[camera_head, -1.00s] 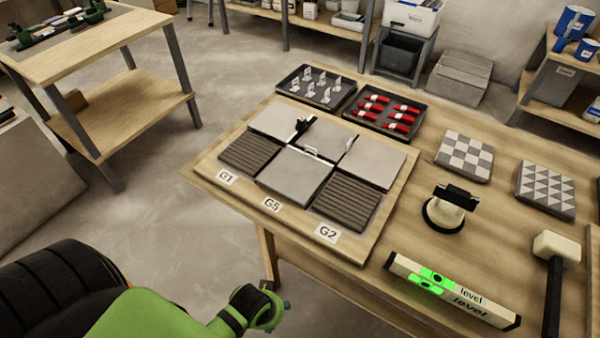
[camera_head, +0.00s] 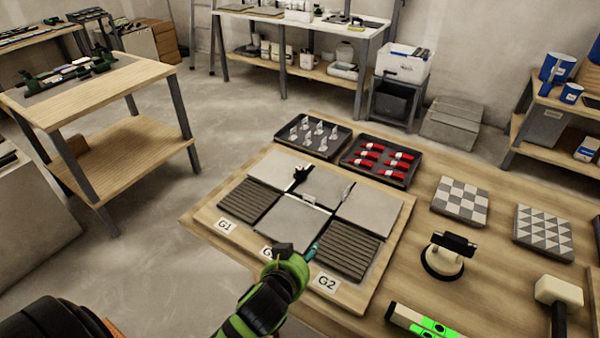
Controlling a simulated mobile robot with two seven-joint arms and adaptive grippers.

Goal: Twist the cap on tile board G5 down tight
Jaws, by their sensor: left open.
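The tile board (camera_head: 205,222) lies on the bench with smooth grey tiles and ribbed brown tiles on it. Labels G1, G5 and G2 run along its front edge; the G5 label (camera_head: 266,252) is mostly hidden by my gripper. A small dark piece (camera_head: 300,174) stands in the seam between the back tiles. Pale clips show in the seams, one at the right (camera_head: 347,190) and one at the front tile's back edge (camera_head: 282,200). I cannot tell which piece is the cap. My left gripper (camera_head: 298,250) is open, over the board's front edge near G5. My right gripper is out of view.
Behind the board are a tray of pale clips (camera_head: 290,142) and a tray of red pieces (camera_head: 352,166). To the right are two patterned tiles (camera_head: 460,201), a black-and-cream suction holder (camera_head: 443,256), a mallet (camera_head: 558,292) and a green-lit level (camera_head: 415,322).

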